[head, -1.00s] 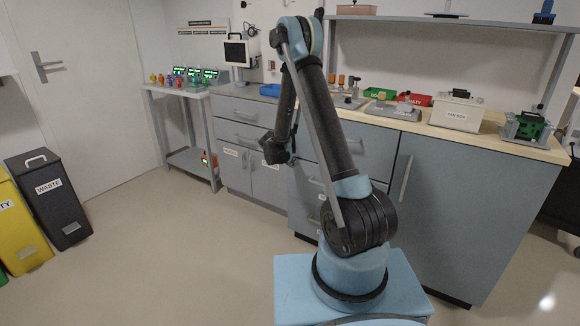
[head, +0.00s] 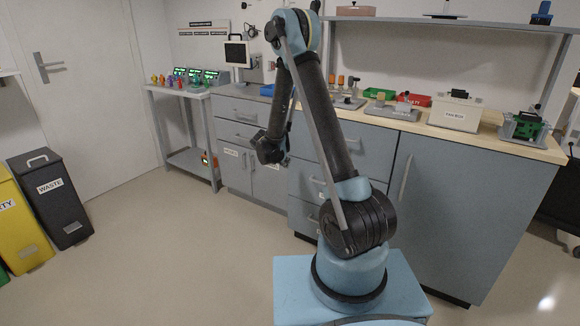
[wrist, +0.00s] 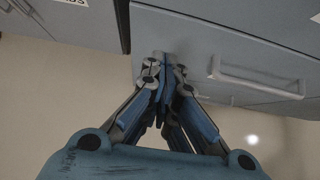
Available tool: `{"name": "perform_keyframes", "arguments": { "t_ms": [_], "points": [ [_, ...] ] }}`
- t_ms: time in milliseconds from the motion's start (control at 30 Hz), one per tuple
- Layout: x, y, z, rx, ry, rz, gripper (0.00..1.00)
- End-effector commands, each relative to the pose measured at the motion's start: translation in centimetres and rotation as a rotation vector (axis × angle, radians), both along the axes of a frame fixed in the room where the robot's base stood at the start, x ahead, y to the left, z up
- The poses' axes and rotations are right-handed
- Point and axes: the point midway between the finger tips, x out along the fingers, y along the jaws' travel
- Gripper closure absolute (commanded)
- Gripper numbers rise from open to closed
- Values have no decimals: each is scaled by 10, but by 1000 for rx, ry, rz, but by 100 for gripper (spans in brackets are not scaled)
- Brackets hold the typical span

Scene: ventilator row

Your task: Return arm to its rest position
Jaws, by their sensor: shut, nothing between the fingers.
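My arm rises from its light-blue base in the head view, with its elbow high and its forearm hanging down toward the cabinets. The wrist end hangs at the arm's left side in front of the drawers, and the fingers are hard to make out there. In the wrist view my gripper (wrist: 165,75) has its fingertips together, with nothing between them. Its tips point toward a grey cabinet front and appear apart from it, though the exact gap cannot be told.
A grey cabinet (head: 440,210) with a light wooden top (head: 478,134) stands behind the arm. Drawer handles (wrist: 255,78) stick out near the gripper. A side table (head: 178,92) stands at the left back, and a black waste bin (head: 50,200) far left. The left floor is clear.

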Motion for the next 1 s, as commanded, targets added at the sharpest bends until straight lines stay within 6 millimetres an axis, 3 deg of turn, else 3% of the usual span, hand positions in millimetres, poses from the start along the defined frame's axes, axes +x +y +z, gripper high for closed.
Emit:
{"name": "perform_keyframes", "arguments": {
  "t_ms": [300,567,767,1000],
  "points": [
    [-28,18,35,1,0,-2,100],
    [-38,24,48,3,0,-5,100],
    [-51,10,67,67,-14,-82,100],
    [-86,-25,106,231,-53,-284,100]
  ]
}}
